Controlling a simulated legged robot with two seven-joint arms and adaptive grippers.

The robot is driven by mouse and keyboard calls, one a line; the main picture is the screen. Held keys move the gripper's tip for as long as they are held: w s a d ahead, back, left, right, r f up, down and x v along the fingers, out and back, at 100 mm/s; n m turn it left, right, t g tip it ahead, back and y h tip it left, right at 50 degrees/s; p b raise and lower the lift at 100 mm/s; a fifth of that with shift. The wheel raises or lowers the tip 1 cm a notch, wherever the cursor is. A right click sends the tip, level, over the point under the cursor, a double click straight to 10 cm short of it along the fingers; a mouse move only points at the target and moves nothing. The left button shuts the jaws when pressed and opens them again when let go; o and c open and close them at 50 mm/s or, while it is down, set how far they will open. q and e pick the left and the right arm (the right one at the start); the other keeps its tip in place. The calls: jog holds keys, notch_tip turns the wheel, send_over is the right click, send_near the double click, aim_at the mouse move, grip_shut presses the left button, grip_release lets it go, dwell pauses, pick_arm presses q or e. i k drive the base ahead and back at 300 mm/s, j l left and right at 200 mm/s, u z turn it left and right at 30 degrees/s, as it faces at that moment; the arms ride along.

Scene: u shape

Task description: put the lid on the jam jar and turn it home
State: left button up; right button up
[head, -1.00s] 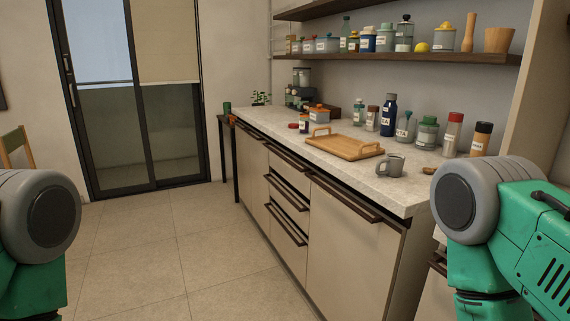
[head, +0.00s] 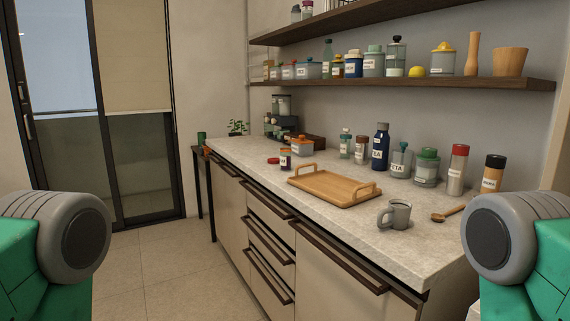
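A small dark jar with a white label (head: 285,161) stands on the counter behind the wooden tray; it may be the jam jar, but its label is too small to read. A small flat red piece (head: 273,161) lies on the counter just left of it and looks like a lid. The two appear close together but apart. Neither of my grippers is in view; only rounded joints of my arms show at the lower left and lower right, well away from the jar.
On the stone counter (head: 345,222) are a wooden tray (head: 335,187), a grey mug (head: 395,214) and a wooden spoon (head: 447,213). Several bottles and jars line the wall, including a blue bottle (head: 380,148). A loaded shelf (head: 430,83) hangs above. Open floor (head: 165,262) lies left.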

aim_at(286, 151)
jog(key=u, duration=1)
jog(key=i, duration=4.45)
jog(key=l+z, duration=0.1)
jog(key=z, duration=3.15)
